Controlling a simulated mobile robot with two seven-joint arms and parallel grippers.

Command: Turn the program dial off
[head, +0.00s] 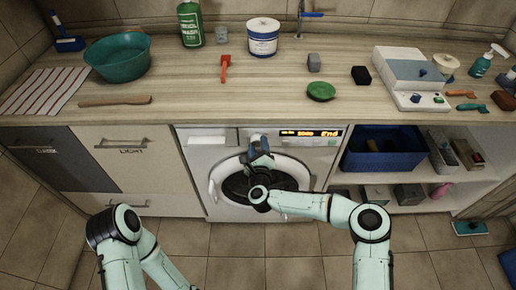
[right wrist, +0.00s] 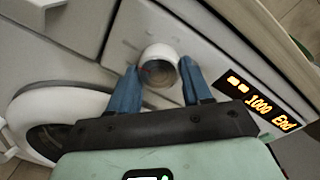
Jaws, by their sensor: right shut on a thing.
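The washing machine (head: 213,158) stands under the counter, its round door closed. Its display (head: 310,133) is lit; in the right wrist view the display (right wrist: 268,110) reads "1000 End". The white round program dial (right wrist: 160,62) sticks out of the panel left of the display. My right gripper (head: 258,148) is at the panel in front of the dial. In the right wrist view the blue fingers of my right gripper (right wrist: 160,88) are on either side of the dial, shut on it. My left gripper is out of view.
The counter (head: 185,85) above holds a green basin (head: 118,58), a tub (head: 262,37) and a grey-white appliance (head: 408,78). Drawers (head: 133,150) stand left of the machine. Open shelves with a blue bin (head: 383,150) are on the right.

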